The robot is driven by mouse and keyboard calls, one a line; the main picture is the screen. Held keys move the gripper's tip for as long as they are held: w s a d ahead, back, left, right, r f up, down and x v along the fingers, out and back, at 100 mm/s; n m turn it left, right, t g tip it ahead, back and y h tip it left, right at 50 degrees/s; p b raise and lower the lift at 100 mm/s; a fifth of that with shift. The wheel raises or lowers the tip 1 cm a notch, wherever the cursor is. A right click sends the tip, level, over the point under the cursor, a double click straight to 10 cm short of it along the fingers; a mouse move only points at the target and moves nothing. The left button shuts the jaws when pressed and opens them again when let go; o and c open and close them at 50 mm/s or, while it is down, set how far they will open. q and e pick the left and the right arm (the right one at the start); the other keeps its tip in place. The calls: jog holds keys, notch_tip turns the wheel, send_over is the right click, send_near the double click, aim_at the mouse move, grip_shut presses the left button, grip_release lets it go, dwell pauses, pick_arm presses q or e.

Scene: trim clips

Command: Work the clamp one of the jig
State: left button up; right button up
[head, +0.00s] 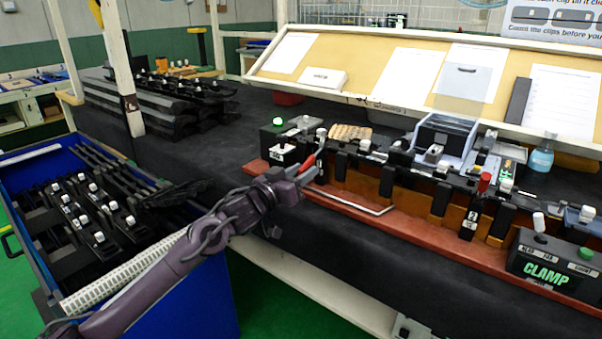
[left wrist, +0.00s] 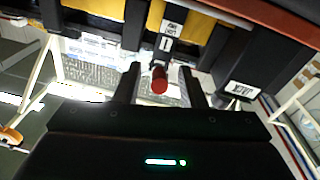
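The jig (head: 400,215) is a long reddish-orange fixture with black posts along the bench's front edge. Clamp one's red handle (head: 308,163) is near the jig's left end. In the left wrist view its round red tip (left wrist: 160,80) shows below a label marked 1 (left wrist: 166,43). My left gripper (head: 304,172) is at this handle. In the left wrist view the gripper (left wrist: 160,85) is open, with a finger on each side of the red tip and gaps between. My right gripper is not in view.
A black box (head: 560,262) with a lit green CLAMP display is at the right front. A blue bin (head: 200,290) with black trim parts is at the left. Stacked black parts (head: 165,100) lie behind on the bench. A bottle (head: 541,156) stands at the right.

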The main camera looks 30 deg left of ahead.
pick_arm(q)
jog(key=shift+s+a+f, duration=0.1)
jog(key=shift+s, duration=0.45)
jog(key=s, duration=0.6)
jog(key=shift+s+a+f, duration=0.2)
jog(key=shift+s+a, duration=0.15)
jog(key=shift+a, duration=0.1)
